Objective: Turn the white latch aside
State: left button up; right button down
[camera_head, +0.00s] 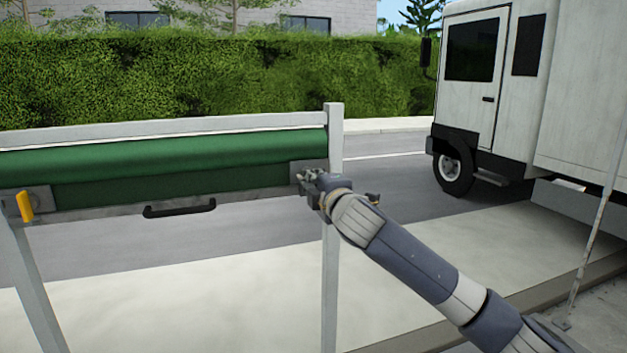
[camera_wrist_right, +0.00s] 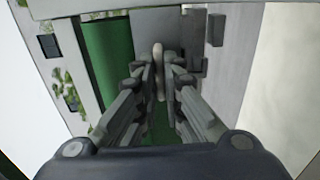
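The white latch (camera_wrist_right: 158,66) shows in the right wrist view as a pale upright bar between the fingertips of my right gripper (camera_wrist_right: 159,82). The fingers lie close along both sides of it, and the gripper looks shut on it. In the head view my right gripper (camera_head: 308,179) is at the metal plate on the right end of the green roll cover, next to the white post. There the latch is hidden behind the gripper. My left gripper is not in view.
The green cover (camera_head: 180,160) spans a white frame (camera_head: 333,250). A black handle (camera_head: 180,208) is on its lower bar, and an orange latch (camera_head: 25,207) is at its left end. A hedge is behind.

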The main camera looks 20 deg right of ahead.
jog(key=shift+m, duration=0.4)
jog(key=shift+f+m+p, duration=0.1)
jog(key=shift+m+p, duration=0.9)
jog(key=shift+m, duration=6.8)
jog(key=c, duration=1.7)
grip_release()
jog(key=shift+s, duration=0.1)
